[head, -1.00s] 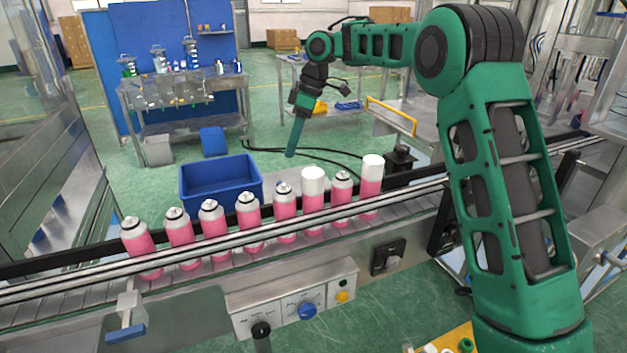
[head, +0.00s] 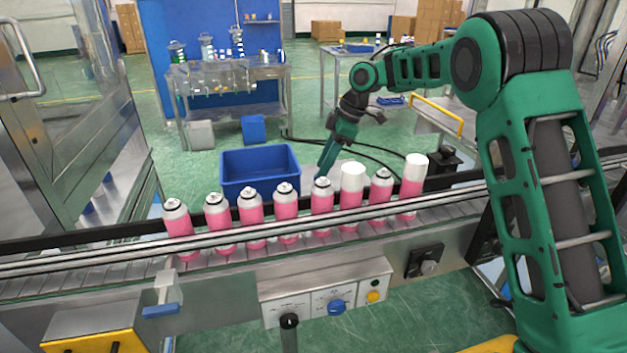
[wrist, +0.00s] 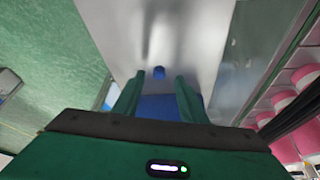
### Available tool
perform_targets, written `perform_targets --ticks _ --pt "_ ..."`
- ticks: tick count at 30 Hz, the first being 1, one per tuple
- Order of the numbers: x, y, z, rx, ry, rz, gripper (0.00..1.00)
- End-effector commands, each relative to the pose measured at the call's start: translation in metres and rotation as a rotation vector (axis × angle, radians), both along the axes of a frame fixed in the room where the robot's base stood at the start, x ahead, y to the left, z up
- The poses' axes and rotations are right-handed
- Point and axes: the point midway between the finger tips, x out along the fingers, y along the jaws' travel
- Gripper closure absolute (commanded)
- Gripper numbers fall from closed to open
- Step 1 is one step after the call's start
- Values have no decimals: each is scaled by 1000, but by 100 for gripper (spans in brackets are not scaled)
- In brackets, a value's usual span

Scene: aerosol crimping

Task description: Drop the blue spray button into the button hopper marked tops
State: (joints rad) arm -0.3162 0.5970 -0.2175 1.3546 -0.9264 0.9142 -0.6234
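In the head view my gripper (head: 323,168) points down just right of the blue bin (head: 260,150), behind the row of cans. The button cannot be made out in the head view. No marking reading tops is legible, so I cannot tell which container is the button hopper.
Several pink cans (head: 287,230) stand in a row on the conveyor, behind a metal rail (head: 120,254). Two have white caps (head: 352,176). A control panel (head: 325,290) is on the conveyor's front. A workbench (head: 225,78) stands at the back left.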

Motion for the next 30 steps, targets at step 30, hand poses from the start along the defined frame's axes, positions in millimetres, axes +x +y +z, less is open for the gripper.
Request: perform_targets --ticks 30 --pt "-1 11 -20 1 -1 3 100"
